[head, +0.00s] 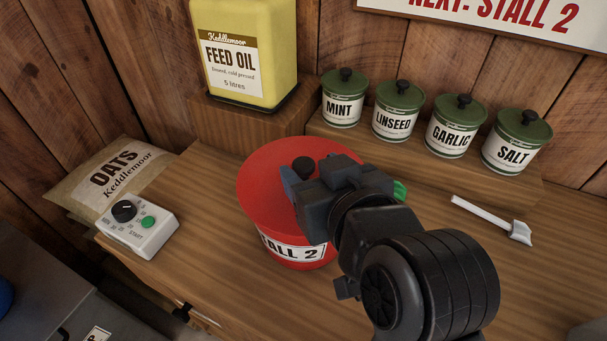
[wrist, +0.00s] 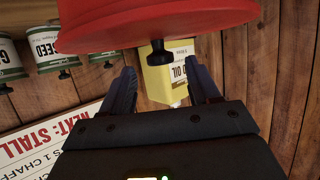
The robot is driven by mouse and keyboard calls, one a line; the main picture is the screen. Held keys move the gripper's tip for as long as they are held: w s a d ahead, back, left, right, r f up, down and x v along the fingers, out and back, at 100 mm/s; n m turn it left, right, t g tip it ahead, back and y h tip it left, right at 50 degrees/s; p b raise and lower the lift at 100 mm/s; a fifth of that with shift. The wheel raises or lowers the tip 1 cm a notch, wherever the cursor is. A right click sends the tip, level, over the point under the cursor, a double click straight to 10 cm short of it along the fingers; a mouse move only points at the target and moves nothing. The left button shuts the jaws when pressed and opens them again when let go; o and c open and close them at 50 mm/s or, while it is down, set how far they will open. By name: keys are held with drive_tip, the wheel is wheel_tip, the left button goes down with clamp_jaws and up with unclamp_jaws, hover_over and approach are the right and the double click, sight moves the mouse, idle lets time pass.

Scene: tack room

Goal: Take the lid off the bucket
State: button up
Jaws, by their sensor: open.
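The red bucket (head: 318,262) stands on the wooden bench with a "STALL 2" label on its front. Its wide red lid (head: 262,190) is on top, with a dark round knob (head: 302,166) at the middle. My gripper (head: 298,186) is over the lid beside the knob and hides the lid's right part. In the wrist view, my gripper (wrist: 163,84) is open and empty. The knob (wrist: 159,52) shows at the fingertips, between their lines, with a gap on each side. The lid (wrist: 155,25) fills the top of that view.
A yellow feed oil can (head: 245,55) stands behind on a wooden block. Several green-lidded jars, including mint (head: 342,108), line a shelf. A white timer box (head: 138,228) and an oats sack (head: 113,172) are at left. A white scoop (head: 495,220) lies at right.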

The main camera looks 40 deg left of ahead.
sight(304, 164)
drive_tip(key=x, duration=0.4)
drive_tip(key=shift+p, duration=0.3)
drive_tip(key=c, duration=1.1)
